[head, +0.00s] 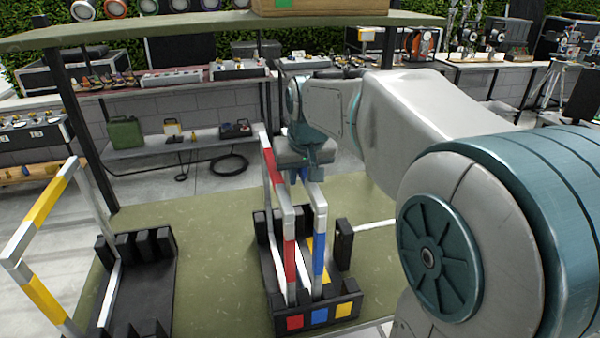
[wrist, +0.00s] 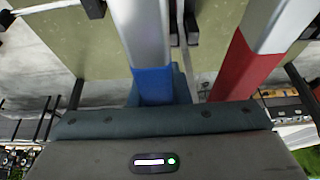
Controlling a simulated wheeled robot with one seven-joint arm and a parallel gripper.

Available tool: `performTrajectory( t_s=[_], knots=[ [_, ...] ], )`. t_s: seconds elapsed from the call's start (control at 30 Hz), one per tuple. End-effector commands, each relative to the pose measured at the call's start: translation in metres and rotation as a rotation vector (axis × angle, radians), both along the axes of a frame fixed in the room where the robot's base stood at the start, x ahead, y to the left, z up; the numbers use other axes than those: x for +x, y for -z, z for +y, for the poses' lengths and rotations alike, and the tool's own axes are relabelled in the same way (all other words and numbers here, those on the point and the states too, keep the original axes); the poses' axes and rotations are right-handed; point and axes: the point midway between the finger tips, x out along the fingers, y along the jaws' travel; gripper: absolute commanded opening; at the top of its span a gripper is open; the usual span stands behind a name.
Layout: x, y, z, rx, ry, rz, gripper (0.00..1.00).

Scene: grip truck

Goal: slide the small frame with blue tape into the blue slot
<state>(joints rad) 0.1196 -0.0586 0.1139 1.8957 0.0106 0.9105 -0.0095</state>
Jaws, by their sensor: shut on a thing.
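The small frame with blue tape (head: 319,255) stands upright in the black slotted rack (head: 345,290), beside the taller red-taped frame (head: 290,255). My gripper (head: 306,174) is shut on its top bar; the blue-taped bar also shows between my fingers in the wrist view (wrist: 153,84). The blue slot carries a blue square (head: 320,316) on the rack's front, between a red and a yellow square. The frame's lower end is at the rack above the blue square. Whether it rests on the slot's bottom is hidden.
The red-taped frame stands close on the left and also shows in the wrist view (wrist: 245,65). A yellow-taped frame (head: 42,204) stands at the far left by another black rack (head: 150,275). A shelf (head: 200,35) hangs above and behind. Green surface between the racks is clear.

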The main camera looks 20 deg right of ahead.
Motion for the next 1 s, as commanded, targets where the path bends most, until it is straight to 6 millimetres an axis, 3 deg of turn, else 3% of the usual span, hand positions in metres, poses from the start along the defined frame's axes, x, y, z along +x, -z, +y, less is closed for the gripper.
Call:
performTrajectory(
  t_s=[0.57,0.6,0.7,1.0],
  knots=[
    [0.0002,0.0028,0.0000,0.000,0.000,-0.002,0.00],
    [0.0002,0.0029,0.0000,0.000,0.000,-0.002,0.19],
    [0.0001,0.0024,0.0000,0.000,0.000,-0.002,0.42],
    [-0.0008,0.0021,0.0000,0.000,0.000,0.001,0.42]
  ],
)
